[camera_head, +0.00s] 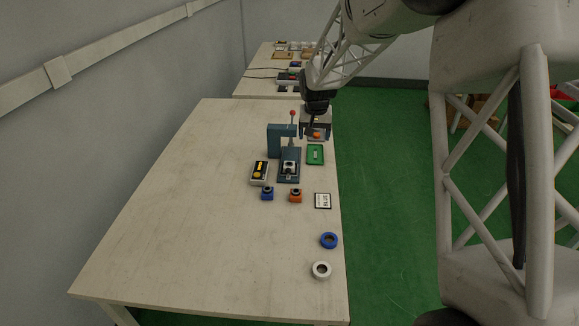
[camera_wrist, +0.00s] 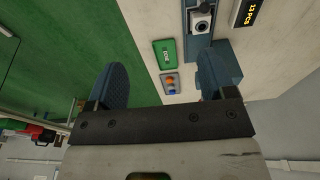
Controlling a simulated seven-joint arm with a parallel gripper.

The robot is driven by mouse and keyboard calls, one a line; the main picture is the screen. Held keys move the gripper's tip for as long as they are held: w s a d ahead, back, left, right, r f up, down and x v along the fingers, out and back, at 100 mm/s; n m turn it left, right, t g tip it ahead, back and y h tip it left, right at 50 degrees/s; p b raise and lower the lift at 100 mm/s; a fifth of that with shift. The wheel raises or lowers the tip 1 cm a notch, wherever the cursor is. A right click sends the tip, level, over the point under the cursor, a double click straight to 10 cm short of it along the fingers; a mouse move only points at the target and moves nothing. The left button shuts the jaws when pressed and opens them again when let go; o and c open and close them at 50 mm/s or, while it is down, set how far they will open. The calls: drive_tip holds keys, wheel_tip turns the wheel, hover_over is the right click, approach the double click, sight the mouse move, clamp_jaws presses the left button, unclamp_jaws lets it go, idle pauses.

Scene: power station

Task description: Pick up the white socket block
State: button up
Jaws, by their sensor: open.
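The white socket block (camera_head: 289,167) appears to be the small white block with a dark round hole on the base of the blue press (camera_head: 275,142). It also shows at the top of the wrist view (camera_wrist: 202,10), on the blue base. My gripper (camera_head: 314,124) hangs above the table's right side, behind and to the right of the block and apart from it. In the wrist view my gripper (camera_wrist: 162,65) has its two blue pads wide apart, with nothing held between them. The right pad overlaps part of the press in the picture.
A green tray (camera_head: 315,154) and an orange-and-blue item (camera_wrist: 170,84) lie near my gripper. The table's left side (camera_head: 180,200) is clear.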

hover_over(289, 163)
drive_tip(key=s, duration=0.2)
drive_tip(key=f, duration=1.4)
drive_tip(key=shift+w+d, duration=0.2)
drive_tip(key=shift+d, duration=0.15)
drive_tip(key=shift+w+f, duration=0.2)
drive_tip(key=shift+f, duration=1)
drive_tip(key=shift+f, duration=0.15)
drive_tip(key=shift+w+a+f, duration=0.1)
drive_tip(key=shift+w+f, duration=0.05)
drive_tip(key=shift+f, duration=0.65)
drive_tip(key=shift+w+a+f, duration=0.1)
drive_tip(key=shift+w+f, duration=0.1)
drive_tip(key=shift+f, duration=0.6)
drive_tip(key=shift+w+a+f, duration=0.1)
drive_tip(key=shift+w+f, duration=0.05)
drive_tip(key=shift+f, duration=0.65)
drive_tip(key=c, duration=1)
